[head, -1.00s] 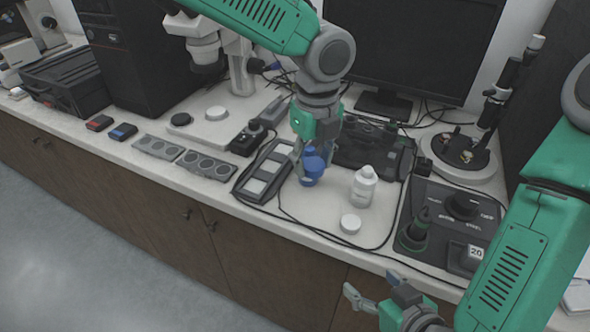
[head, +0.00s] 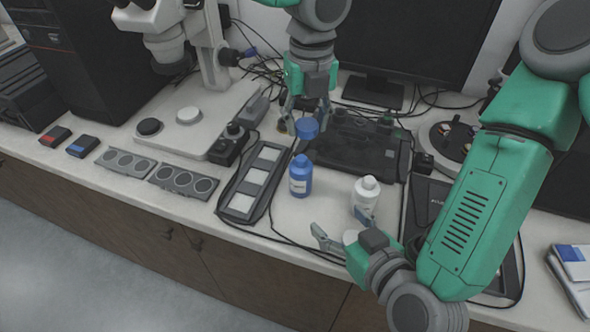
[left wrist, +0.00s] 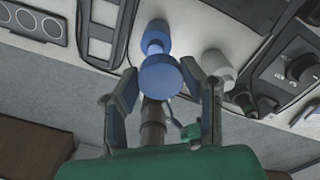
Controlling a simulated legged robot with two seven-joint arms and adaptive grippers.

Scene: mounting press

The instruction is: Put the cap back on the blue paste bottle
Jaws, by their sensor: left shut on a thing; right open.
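The blue paste bottle (head: 300,178) stands upright on the bench, with a white label and a narrow neck. It also shows beyond the cap in the left wrist view (left wrist: 155,38). My left gripper (head: 306,110) is shut on a round blue cap (head: 307,129), which also shows between the fingers in the left wrist view (left wrist: 162,78). The cap is held above and behind the bottle, apart from it. My right gripper (head: 342,228) is open at the bench front, right of the bottle.
A white bottle (head: 366,194) stands just behind my right gripper. A dark tray with pale squares (head: 252,182) lies left of the blue bottle. A black device (head: 358,145) is behind, and a microscope (head: 205,60) stands at left. Cables run along the bench front.

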